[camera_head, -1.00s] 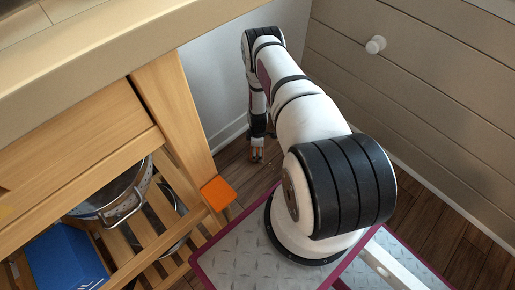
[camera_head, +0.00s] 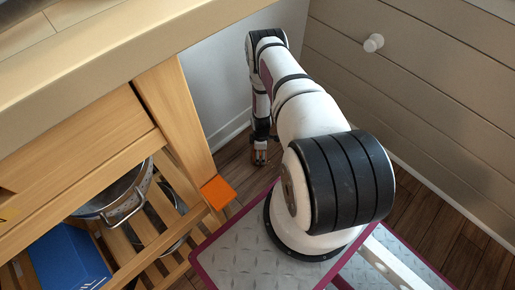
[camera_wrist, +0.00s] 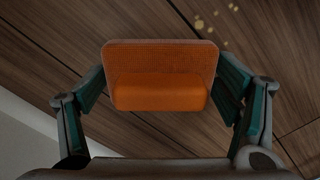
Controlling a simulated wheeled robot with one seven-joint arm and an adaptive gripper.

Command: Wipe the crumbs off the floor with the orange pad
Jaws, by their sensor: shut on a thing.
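The orange pad (camera_wrist: 160,90) is held between the two fingers of my gripper (camera_wrist: 162,84) in the wrist view, with its broad face toward the camera. Several pale yellow crumbs (camera_wrist: 210,29) lie on the brown plank floor (camera_wrist: 60,70) beyond the pad, at the upper right of the wrist view. The pad's underside is hidden, so I cannot tell whether it touches the floor.
A white wall is behind and a panelled front (camera_head: 420,75) is at right. Narrow floor lies between.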

